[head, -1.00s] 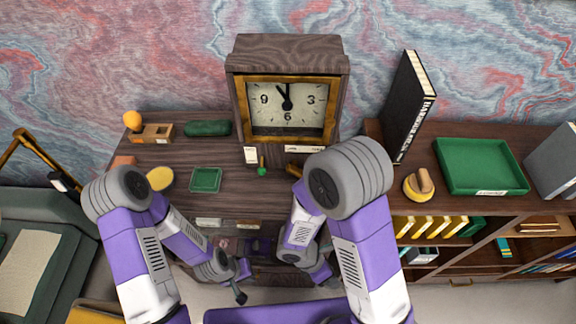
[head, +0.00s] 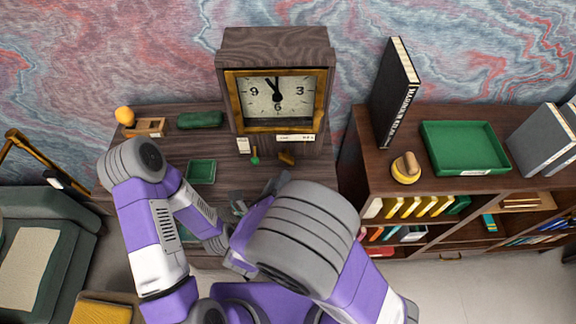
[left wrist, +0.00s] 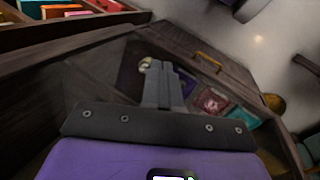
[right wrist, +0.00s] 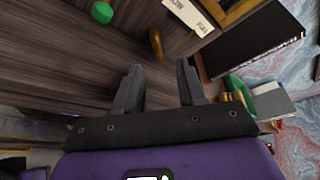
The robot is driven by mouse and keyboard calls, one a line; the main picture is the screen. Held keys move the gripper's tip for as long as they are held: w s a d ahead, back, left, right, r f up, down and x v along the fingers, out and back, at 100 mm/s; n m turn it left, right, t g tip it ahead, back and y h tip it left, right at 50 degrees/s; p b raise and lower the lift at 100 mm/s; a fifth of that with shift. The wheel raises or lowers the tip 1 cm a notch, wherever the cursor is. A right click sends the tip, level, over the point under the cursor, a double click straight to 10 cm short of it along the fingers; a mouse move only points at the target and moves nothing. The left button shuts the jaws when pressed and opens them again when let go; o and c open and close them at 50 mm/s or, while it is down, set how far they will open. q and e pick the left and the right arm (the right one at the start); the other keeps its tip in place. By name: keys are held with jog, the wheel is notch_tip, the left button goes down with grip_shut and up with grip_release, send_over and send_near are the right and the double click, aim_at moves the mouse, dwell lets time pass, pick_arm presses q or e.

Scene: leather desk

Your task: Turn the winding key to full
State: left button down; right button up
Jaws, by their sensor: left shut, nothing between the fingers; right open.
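The wooden clock (head: 277,93) with a brass-framed face stands at the back of the desk. On the desk in front of it are a small brass piece (head: 286,158) and a green-headed piece (head: 255,160); I cannot tell for certain which is the winding key. The right wrist view also shows the brass piece (right wrist: 156,42) and the green head (right wrist: 102,12). My right gripper (right wrist: 157,82) is open and empty, its fingers pointing toward the desk short of the brass piece.
A white label strip (head: 296,137) lies below the clock face. A green tray (head: 201,172) and a dark green roll (head: 200,120) lie left of it. On the right shelf are a black book (head: 394,92), a green tray (head: 464,146) and a yellow knobbed object (head: 406,169).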

aim_at(285, 162)
jog(key=shift+w+a+f, duration=0.1)
jog(key=shift+w+f, duration=0.05)
jog(key=shift+w, duration=0.2)
jog(key=x, duration=0.6)
jog(key=shift+w+f, duration=0.1)
jog(key=shift+w, duration=0.3)
jog(key=shift+c, duration=0.4)
grip_shut()
